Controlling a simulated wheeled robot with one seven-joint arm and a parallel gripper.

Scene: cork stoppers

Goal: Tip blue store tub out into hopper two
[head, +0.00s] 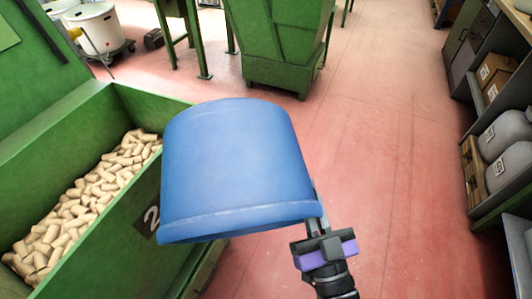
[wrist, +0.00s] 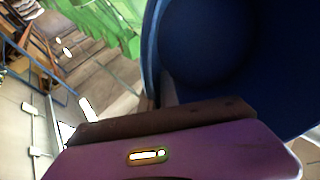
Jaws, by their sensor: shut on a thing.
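The blue store tub (head: 238,160) is turned upside down, its wide rim low and its closed base up. My gripper (head: 318,215) is shut on the rim at the tub's lower right. In the wrist view the tub's dark hollow side (wrist: 225,60) shows, and I see no corks in it. Hopper two (head: 120,240) is the green bin at left, with a "2" plate partly behind the tub. No corks are seen falling.
Another green machine (head: 285,45) stands at the back centre. White tubs (head: 95,25) stand on a wheeled base at the back left. Shelves with grey containers (head: 508,135) and a cardboard box (head: 495,70) line the right. The red floor (head: 390,150) between is clear.

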